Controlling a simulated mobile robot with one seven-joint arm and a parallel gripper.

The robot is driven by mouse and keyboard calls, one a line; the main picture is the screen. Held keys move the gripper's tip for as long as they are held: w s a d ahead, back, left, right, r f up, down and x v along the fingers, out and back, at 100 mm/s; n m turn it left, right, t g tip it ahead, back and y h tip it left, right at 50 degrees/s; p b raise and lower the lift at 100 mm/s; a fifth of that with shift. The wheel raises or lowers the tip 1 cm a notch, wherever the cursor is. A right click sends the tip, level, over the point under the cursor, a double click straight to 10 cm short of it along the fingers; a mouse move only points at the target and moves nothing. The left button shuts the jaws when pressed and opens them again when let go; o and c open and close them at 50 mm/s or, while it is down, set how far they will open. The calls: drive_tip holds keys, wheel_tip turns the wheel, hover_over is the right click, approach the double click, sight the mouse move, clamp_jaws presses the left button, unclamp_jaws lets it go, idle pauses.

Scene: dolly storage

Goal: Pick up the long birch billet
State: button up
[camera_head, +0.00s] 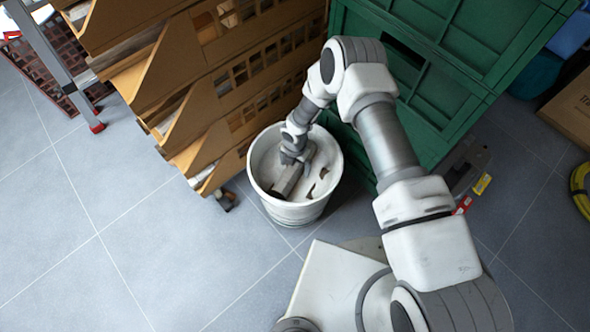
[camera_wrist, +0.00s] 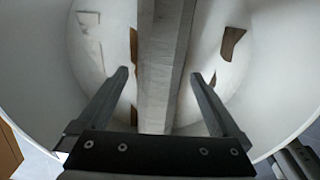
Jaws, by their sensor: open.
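The long grey-brown billet (camera_head: 288,181) lies tilted inside a white round bucket (camera_head: 296,214), beside the stacked brown shelving. In the wrist view the billet (camera_wrist: 163,55) runs lengthwise down the middle. My gripper (camera_wrist: 160,76) is open, with one finger on each side of the billet and a visible gap on both sides. In the head view my gripper (camera_head: 297,156) reaches down into the bucket over the billet. The billet's lower end is hidden behind the gripper's base in the wrist view.
Small brown pieces (camera_wrist: 232,42) lie in the bucket. Brown slotted bins (camera_head: 235,75) stand close at the bucket's left and back, and green crates (camera_head: 440,50) stand at its right and back. The grey tiled floor (camera_head: 130,220) at left is clear.

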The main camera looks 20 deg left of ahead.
drive_tip(key=shift+f, duration=0.25)
clamp_jaws()
idle(0.3)
